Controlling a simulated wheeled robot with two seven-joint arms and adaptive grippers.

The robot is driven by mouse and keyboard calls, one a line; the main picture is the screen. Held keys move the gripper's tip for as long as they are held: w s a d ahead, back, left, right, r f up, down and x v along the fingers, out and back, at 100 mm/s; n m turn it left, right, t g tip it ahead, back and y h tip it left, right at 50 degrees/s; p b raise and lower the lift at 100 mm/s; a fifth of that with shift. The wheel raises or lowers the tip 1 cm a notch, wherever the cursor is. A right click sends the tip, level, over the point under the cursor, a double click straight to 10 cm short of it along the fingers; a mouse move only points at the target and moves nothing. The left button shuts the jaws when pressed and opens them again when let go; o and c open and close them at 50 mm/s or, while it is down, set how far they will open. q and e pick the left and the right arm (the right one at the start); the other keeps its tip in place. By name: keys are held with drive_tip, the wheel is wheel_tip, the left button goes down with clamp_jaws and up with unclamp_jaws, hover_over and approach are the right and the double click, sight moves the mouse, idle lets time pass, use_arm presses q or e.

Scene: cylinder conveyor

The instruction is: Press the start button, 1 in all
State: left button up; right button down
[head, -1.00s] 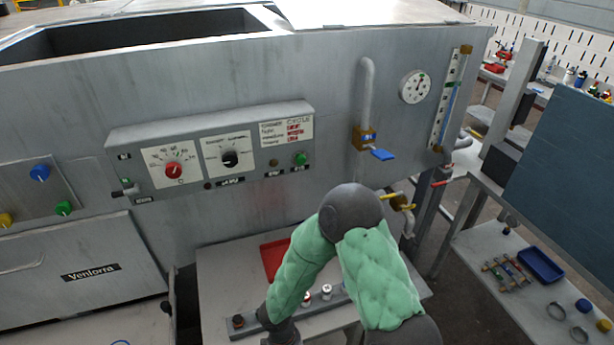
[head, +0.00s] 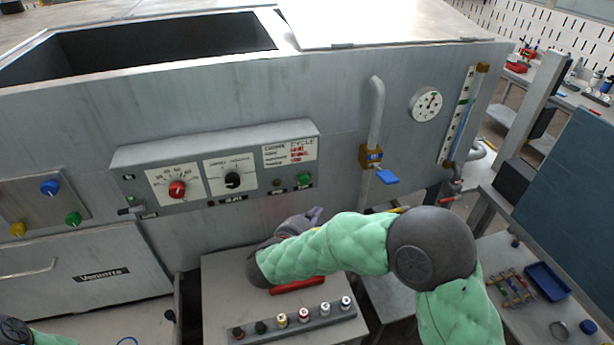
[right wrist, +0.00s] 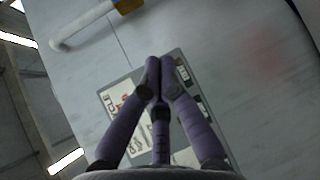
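The control panel (head: 215,170) is on the front of the grey machine. It carries a red knob (head: 177,189), a black knob (head: 232,180) and, near its right end, a green button (head: 304,180). I cannot read whether its label says start. My right gripper (head: 314,214) is below and slightly right of that button, apart from the panel. In the right wrist view its purple fingers (right wrist: 160,64) are together at the tips with nothing between them. They cover part of the panel (right wrist: 112,98), and I cannot make out the green button there. My left gripper is out of view.
A blue-handled valve (head: 386,177) on a pipe sticks out right of the panel. A left plate has blue, yellow and green knobs (head: 73,218).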

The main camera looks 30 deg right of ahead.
sight(304, 180)
drive_tip(key=shift+r, duration=0.2)
drive_tip(key=shift+w, duration=0.1)
drive_tip(key=w+d, duration=0.2)
drive_tip(key=w, duration=0.6)
drive_tip(key=shift+w+b, duration=0.2)
drive_tip(key=shift+b, duration=0.1)
idle(1.4)
drive_tip(key=shift+w+d+b, duration=0.15)
drive_tip(key=shift+w+b, duration=0.3)
drive_tip(key=shift+b, duration=0.05)
